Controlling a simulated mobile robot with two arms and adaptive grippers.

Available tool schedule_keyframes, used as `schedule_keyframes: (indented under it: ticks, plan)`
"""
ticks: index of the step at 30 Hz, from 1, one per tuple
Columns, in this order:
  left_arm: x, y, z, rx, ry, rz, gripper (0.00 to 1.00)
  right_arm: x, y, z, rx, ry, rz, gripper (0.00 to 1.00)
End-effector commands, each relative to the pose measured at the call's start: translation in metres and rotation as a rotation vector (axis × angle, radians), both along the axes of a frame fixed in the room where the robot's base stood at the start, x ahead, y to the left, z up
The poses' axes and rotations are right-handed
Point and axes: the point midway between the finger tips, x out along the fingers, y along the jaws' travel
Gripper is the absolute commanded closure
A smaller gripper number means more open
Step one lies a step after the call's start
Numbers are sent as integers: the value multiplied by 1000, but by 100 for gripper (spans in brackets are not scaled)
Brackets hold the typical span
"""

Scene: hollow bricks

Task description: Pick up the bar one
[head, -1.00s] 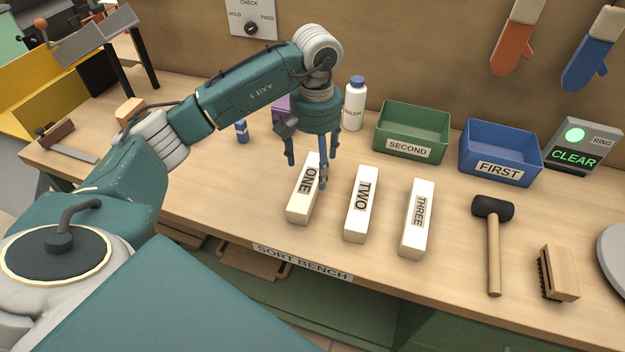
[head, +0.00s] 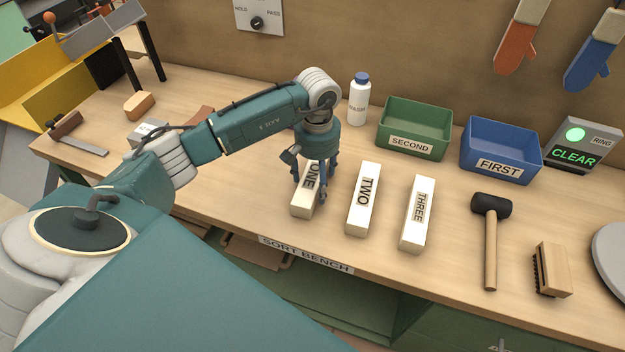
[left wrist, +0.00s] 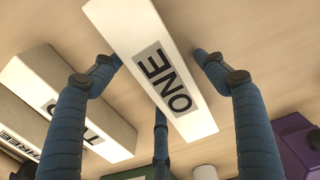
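The bar ONE (head: 303,206) is a cream block with a dark ONE label, lying on the bench at the left of a row of three. My left gripper (head: 309,188) is low over it, pointing down, with its fingers spread around the bar. In the left wrist view, the bar ONE (left wrist: 140,45) lies between the blue fingers, with a small gap at the right finger. The gripper looks open; contact at the left finger is hard to tell. The palm hides the bar's far end in the head view. My right gripper is not in view.
The bars TWO (head: 361,200) and THREE (head: 416,215) lie to the right. Behind are a white bottle (head: 358,104), a green SECOND bin (head: 411,143) and a blue FIRST bin (head: 499,167). A mallet (head: 491,240) and a brush (head: 553,269) lie right. A sign (head: 575,150) reads CLEAR.

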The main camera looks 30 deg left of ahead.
Motion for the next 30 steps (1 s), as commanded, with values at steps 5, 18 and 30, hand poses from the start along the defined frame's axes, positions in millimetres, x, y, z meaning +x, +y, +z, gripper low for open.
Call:
schedule_keyframes:
  ticks: [5,18,30]
  plan:
    - [0,0,0,0,0,0,68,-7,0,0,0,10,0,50]
    - [1,0,3,0,-3,1,100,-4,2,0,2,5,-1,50]
    - [3,0,43,0,-9,0,100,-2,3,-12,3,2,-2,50]
